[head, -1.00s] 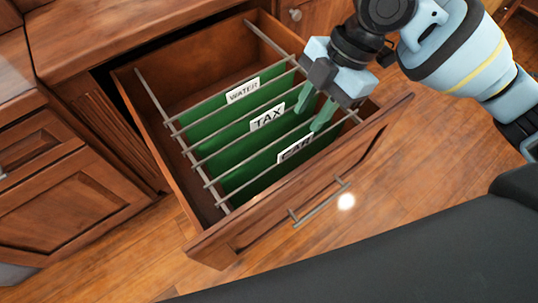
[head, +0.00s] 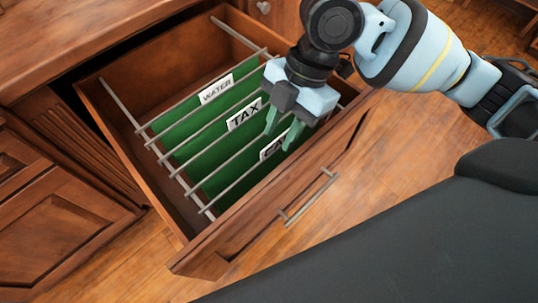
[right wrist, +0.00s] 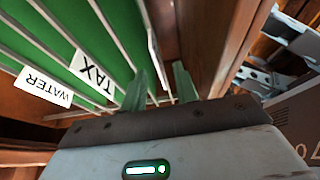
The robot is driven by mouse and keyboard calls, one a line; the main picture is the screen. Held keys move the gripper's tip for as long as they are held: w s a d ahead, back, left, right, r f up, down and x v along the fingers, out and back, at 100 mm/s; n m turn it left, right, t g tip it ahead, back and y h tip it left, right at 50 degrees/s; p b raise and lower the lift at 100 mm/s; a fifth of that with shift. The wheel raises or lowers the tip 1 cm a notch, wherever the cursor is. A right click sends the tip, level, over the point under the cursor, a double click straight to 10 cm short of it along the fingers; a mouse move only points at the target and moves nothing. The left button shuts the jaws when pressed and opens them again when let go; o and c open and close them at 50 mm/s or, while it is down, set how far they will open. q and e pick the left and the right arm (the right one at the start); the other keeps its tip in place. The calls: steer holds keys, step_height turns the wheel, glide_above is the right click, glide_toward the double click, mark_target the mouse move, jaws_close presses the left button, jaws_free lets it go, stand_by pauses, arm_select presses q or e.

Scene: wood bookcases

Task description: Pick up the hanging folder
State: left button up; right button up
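Several green hanging folders hang on metal rods in the open wooden drawer. Their white tabs read WATER (head: 216,89), TAX (head: 244,114) and, partly hidden, CAR (head: 268,150). My right gripper (head: 281,132) points down over the folders at the CAR tab, its green fingers spread apart. In the right wrist view the two fingers (right wrist: 160,88) show a gap between them, with a thin pale tab edge (right wrist: 153,48) lying ahead near that gap. I cannot tell whether the fingers touch a folder. My left gripper is not in view.
The drawer's front panel (head: 250,222) with its metal handle (head: 308,197) stands out over the wood floor. Metal side rails (head: 126,108) run along the drawer. Wooden cabinets (head: 60,215) stand at the left. A dark part fills the lower right.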

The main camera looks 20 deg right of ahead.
mark_target(270, 154)
steer(key=x, duration=0.2)
steer(key=shift+a+f+b, duration=0.1)
steer(key=shift+f+b, duration=0.25)
steer(key=shift+r, duration=0.1)
jaws_close()
steer(key=shift+r, duration=0.1)
